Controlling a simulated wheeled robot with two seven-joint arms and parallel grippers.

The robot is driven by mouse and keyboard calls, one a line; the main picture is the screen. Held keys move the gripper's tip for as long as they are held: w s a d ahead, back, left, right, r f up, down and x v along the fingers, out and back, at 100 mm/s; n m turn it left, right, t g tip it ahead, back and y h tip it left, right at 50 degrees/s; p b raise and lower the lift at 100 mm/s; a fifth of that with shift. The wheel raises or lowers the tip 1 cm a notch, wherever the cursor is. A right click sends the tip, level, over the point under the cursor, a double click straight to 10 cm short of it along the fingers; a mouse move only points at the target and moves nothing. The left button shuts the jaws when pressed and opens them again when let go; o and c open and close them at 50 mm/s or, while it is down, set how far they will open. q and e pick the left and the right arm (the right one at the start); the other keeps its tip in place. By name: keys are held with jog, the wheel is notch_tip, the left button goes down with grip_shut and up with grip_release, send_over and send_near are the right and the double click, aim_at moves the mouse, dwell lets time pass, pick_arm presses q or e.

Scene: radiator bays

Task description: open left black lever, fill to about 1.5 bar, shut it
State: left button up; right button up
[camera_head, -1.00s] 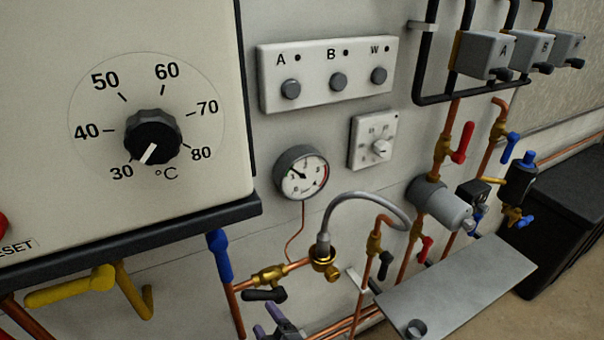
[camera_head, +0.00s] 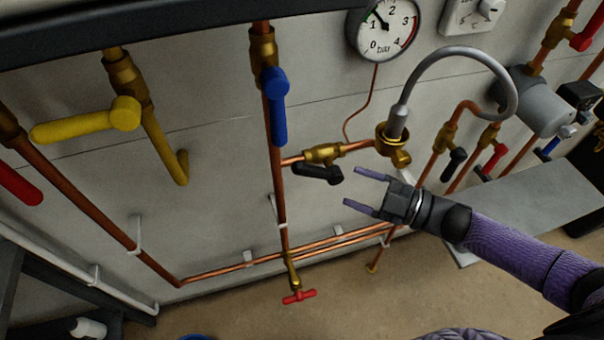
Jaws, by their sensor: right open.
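The left black lever (camera_head: 318,173) sits on a brass valve (camera_head: 325,153) in the short copper pipe at centre. Its handle points left, roughly along that pipe. The pressure gauge (camera_head: 392,32) is above, cut by the top edge. Its needle points up-left between 1 and 2; the exact value is hard to read. My right gripper (camera_head: 359,189) comes in from the right, fingers pointing left, open and empty. Its fingertips are to the right of the lever and apart from it in the picture. My left gripper is not in view.
A blue lever (camera_head: 279,105) and a yellow lever (camera_head: 75,125) are to the left. A red tap (camera_head: 299,296) is below. A grey shelf (camera_head: 500,210) stands at right.

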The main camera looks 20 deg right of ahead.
aim_at(320, 174)
jog(key=x, duration=0.9)
jog(key=shift+w+a+r, duration=0.15)
jog(key=shift+a, duration=0.05)
grip_shut()
dwell(1.0)
